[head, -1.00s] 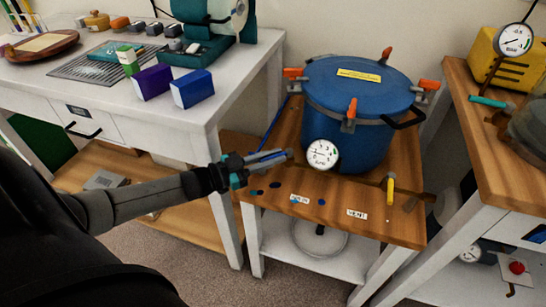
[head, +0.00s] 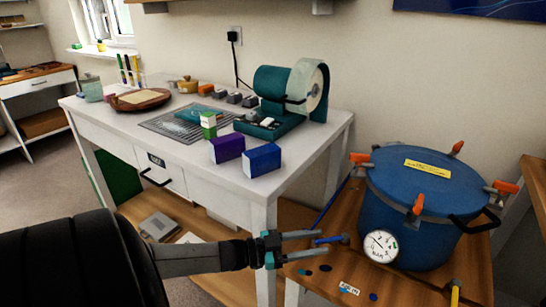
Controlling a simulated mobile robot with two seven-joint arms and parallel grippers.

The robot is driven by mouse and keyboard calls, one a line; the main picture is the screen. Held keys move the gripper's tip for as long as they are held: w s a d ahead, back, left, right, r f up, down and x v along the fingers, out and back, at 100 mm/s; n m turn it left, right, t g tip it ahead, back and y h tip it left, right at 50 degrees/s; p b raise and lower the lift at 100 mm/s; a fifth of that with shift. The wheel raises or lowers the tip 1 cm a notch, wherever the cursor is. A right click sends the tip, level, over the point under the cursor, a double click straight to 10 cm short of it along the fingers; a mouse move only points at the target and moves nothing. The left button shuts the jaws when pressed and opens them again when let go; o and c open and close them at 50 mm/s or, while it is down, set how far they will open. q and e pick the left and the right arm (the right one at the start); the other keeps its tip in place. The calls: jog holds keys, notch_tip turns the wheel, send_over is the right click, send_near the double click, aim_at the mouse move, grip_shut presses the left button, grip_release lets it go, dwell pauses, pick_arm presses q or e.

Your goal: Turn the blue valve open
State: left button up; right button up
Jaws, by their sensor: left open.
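The blue valve (head: 330,240) is a small blue lever at the left edge of the wooden stand, left of the blue pressure pot (head: 405,240). My left gripper (head: 319,244) comes in from the left, open, with its two grey fingers pointing right. Its fingertips are at the near end of the blue lever, one above and one below it in the picture. I cannot tell whether they touch it. The white dial gauge (head: 381,246) is on the pot's front. My right gripper is not in view.
A yellow handle (head: 455,293) is at the stand's front. The white workbench (head: 310,160) at left holds a purple box (head: 227,148), a blue box (head: 261,160) and a teal machine (head: 272,82). Orange clamps ring the pot lid. The floor at far left is clear.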

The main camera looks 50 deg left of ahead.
pick_arm(q)
jog(key=p+v, duration=0.2)
jog(key=v, duration=0.9)
jog(key=shift+s+a, duration=0.15)
jog(key=shift+s, duration=0.1)
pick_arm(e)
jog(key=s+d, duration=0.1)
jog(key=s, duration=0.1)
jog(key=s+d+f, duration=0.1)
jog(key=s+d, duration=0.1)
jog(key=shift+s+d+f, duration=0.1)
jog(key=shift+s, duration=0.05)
